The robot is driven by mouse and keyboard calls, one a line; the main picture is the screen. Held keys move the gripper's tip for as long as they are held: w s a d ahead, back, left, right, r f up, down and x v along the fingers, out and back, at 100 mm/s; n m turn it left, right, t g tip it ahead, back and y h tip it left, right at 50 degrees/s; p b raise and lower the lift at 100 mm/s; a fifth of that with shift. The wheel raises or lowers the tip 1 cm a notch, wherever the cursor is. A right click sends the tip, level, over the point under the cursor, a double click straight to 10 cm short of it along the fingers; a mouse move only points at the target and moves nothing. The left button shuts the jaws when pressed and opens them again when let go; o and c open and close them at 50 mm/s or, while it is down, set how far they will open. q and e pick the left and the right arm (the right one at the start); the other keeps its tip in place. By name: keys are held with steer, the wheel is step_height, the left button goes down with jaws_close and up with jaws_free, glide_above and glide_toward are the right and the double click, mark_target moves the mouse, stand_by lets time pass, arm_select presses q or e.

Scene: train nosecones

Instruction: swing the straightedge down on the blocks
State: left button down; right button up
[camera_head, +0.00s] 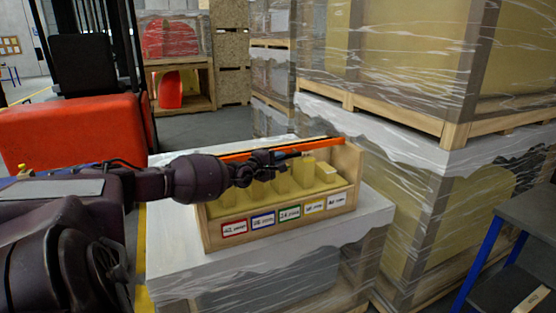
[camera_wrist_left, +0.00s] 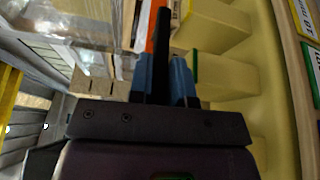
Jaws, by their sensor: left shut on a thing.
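The orange straightedge (camera_head: 318,142) lies along the back of an open wooden box (camera_head: 347,163), above the yellow blocks. The blocks (camera_head: 305,170) stand in a row and differ in height. Several blocks also show at the right in the left wrist view (camera_wrist_left: 215,30). My left gripper (camera_head: 286,155) reaches in over the box from the left. Its blue fingertips (camera_wrist_left: 163,80) are shut on the straightedge, with a dark strip between them and orange (camera_wrist_left: 153,25) beyond. My arm and gripper hide some blocks and part of the straightedge. My right gripper is out of view.
The box front carries several colour-framed labels (camera_head: 289,213). The box stands on a white-topped, wrapped crate (camera_head: 170,250). Tall wrapped crates (camera_head: 410,50) rise close at the right. A red forklift (camera_head: 70,130) stands at the left and a dark table (camera_head: 525,215) at the lower right.

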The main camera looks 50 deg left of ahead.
arm_select(q)
steer(key=shift+f, duration=0.35)
steer(key=c, duration=1.1)
jaws_free()
steer(key=shift+s+r, duration=0.15)
steer(key=s+p, duration=0.1)
steer(key=s, duration=0.2)
steer(key=s+p, duration=0.1)
steer(key=s, duration=0.3)
steer(key=s+d+p, duration=0.1)
steer(key=s, duration=0.2)
steer(key=shift+s+d+r, duration=0.1)
steer(key=shift+s+r, duration=0.05)
steer(key=shift+s, duration=0.05)
